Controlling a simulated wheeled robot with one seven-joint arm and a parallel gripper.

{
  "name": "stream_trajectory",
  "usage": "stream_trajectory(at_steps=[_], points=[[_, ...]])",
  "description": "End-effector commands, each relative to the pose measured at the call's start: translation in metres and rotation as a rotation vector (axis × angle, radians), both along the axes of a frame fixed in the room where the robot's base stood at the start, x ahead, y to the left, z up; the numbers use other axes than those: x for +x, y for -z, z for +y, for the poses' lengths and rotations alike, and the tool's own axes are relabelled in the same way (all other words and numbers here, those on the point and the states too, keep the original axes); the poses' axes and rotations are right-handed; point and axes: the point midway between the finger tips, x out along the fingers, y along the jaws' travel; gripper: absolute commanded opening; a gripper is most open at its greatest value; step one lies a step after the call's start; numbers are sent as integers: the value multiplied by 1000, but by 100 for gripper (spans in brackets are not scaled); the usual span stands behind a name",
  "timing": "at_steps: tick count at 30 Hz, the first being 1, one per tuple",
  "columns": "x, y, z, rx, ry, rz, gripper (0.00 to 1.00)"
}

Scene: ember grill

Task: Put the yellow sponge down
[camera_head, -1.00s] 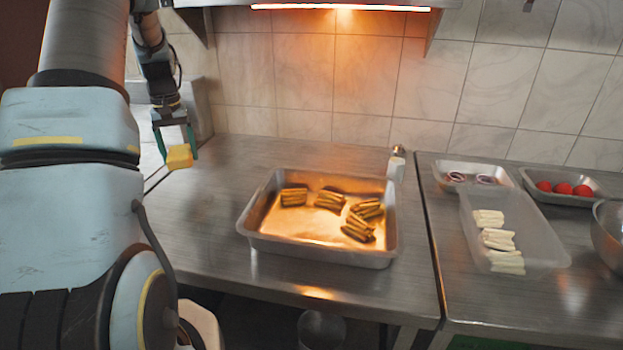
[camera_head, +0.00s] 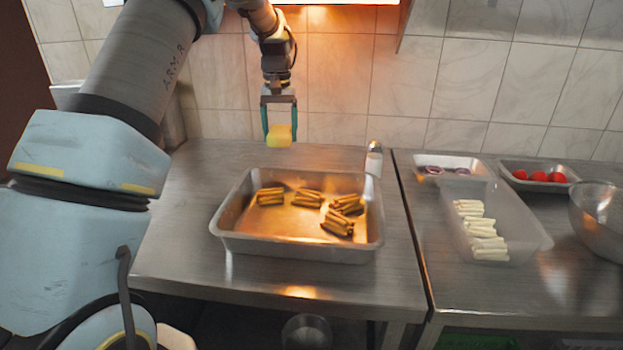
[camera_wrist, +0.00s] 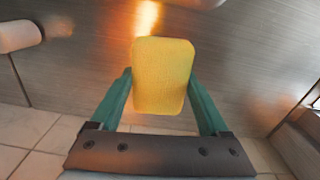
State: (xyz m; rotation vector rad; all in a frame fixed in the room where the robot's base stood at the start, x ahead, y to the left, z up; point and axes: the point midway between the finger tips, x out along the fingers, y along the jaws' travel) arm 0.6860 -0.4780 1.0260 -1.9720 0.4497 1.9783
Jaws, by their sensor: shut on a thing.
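The yellow sponge (camera_head: 280,135) is held in the air above the back of the left metal table (camera_head: 165,245), behind the metal tray. My gripper (camera_head: 279,130) is shut on it, with a green finger at either side and the arm pointing down. In the wrist view the sponge (camera_wrist: 162,76) sits between the two green fingers of my gripper (camera_wrist: 162,92), with bare metal tabletop (camera_wrist: 80,65) beyond it. How high the sponge is over the table is hard to tell.
A metal tray (camera_head: 232,243) with several bundles of grilled sticks stands in front of the sponge. A shaker bottle (camera_head: 374,160) stands to its right. A clear bin (camera_head: 530,238), two small trays and a bowl (camera_head: 597,215) are on the right table. The table left of the tray is bare.

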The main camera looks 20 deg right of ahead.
Motion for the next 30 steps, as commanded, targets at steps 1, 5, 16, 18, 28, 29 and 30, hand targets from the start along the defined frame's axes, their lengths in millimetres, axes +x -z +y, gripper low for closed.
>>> stream_trajectory(at_steps=[1, 5, 16, 18, 28, 29, 30], points=[[-8, 1, -17, -1, 24, -1, 27], [-25, -3, -46, 1, 61, -2, 27], [-43, 12, -72, 5, 96, 2, 27], [-43, 25, -72, 5, 96, 1, 27], [-42, 61, -72, 3, 96, -1, 27], [-42, 64, -72, 3, 96, -1, 27], [-42, 69, -72, 4, 96, 0, 27]])
